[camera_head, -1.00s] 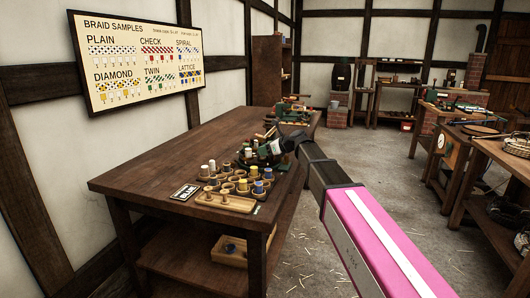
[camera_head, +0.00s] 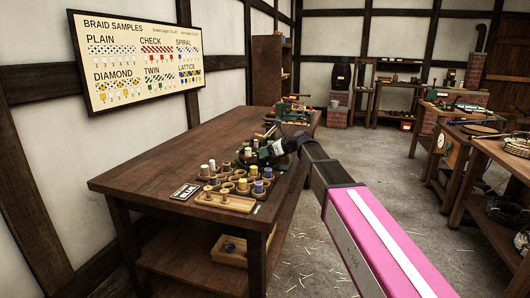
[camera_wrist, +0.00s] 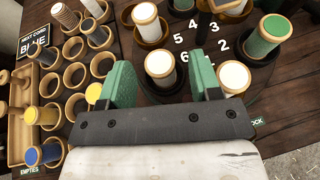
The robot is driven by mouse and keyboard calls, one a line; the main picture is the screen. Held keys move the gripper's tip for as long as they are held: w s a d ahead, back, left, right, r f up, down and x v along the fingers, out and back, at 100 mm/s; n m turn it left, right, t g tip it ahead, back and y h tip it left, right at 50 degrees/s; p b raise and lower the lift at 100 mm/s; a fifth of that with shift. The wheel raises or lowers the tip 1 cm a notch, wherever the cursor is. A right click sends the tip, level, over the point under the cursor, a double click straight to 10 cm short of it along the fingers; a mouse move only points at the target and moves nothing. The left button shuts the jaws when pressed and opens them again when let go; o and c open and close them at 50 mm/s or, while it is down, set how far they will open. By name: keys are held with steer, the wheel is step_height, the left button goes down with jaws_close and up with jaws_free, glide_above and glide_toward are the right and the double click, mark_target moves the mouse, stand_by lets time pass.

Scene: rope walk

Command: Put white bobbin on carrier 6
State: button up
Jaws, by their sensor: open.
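My gripper (camera_wrist: 160,82) is open, with its two green fingers apart. A white bobbin (camera_wrist: 160,66) with a tan rim stands between the fingers, beside the number 6 on the dark round carrier plate (camera_wrist: 203,42). Another white bobbin (camera_wrist: 234,78) stands to the right of the right finger, and a green bobbin (camera_wrist: 266,36) stands near number 2. In the head view my gripper (camera_head: 266,152) is over the braiding machine on the bench.
A wooden rack (camera_wrist: 74,75) with several empty round holders and some white, yellow and blue bobbins lies left of the plate. A sign reading "BLUE" (camera_wrist: 35,42) stands at the far left. The near left of the bench (camera_head: 150,165) is clear.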

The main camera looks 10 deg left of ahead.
steer(key=v, duration=1.1)
steer(key=s+d+f+n+g+h, duration=0.1)
steer(key=s+d+f+n+h, duration=0.3)
steer(key=d+f, duration=0.55)
steer(key=s+d+f+n+h, duration=0.35)
steer(key=d+f+n, duration=0.3)
steer(key=f, duration=0.65)
steer(key=s+d+f+n+g+h, duration=0.2)
steer(key=s+d+f+n+h, duration=0.3)
steer(key=s+d+f+n, duration=0.5)
steer(key=s+d+f, duration=0.4)
steer(key=d, duration=0.2)
steer(key=shift+s+d+n+g, duration=0.3)
steer(key=shift+d+n+g, duration=0.05)
steer(key=shift+d+g, duration=0.05)
steer(key=shift+h, duration=0.25)
steer(key=shift+r, duration=2.4)
